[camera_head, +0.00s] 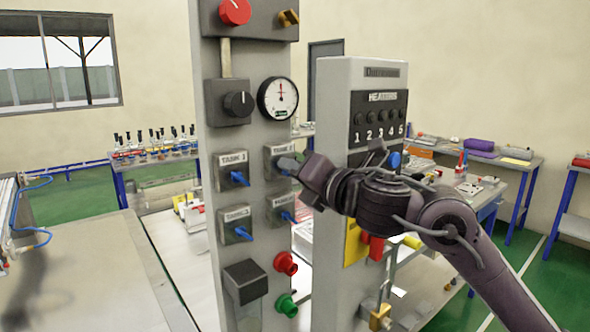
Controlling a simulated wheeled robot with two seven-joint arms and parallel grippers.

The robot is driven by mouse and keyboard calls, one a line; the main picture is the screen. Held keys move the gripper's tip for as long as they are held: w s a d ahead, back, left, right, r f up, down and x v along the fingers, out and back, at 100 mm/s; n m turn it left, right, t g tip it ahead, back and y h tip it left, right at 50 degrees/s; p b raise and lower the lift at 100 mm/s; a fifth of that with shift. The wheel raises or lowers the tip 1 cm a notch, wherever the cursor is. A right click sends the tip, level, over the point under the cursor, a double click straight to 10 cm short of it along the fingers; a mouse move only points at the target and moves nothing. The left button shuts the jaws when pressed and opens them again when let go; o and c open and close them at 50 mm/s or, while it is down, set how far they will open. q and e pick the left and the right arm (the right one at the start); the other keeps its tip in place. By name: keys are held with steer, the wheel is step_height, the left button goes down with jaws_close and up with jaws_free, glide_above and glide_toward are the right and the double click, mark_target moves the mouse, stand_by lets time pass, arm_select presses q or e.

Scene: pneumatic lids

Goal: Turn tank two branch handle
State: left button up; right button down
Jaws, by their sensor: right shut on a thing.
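A grey upright panel (207,140) carries several small valve boxes with blue handles. The upper right box (272,153), beside the TANK 1 box, appears to be tank two; its label is partly readable. My right gripper (288,163) reaches in from the right and is shut at the front of this box, on its branch handle. The fingers hide the handle, so its angle cannot be seen. The TANK 1 handle (239,179) and the two lower handles (243,234) (288,216) point down to the right. My left gripper is out of view.
A pressure gauge (278,98), a black knob (238,104) and a red knob (235,11) sit above the valves. Red (286,263) and green (287,305) fittings stick out below. A second column labelled HEATERS (333,95) stands close behind my right arm.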

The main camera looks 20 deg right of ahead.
stand_by(0.3)
steer(key=c, duration=1.6)
jaws_free()
steer(key=b+v, duration=0.2)
steer(key=v, duration=0.6)
steer(key=shift+w, duration=0.1)
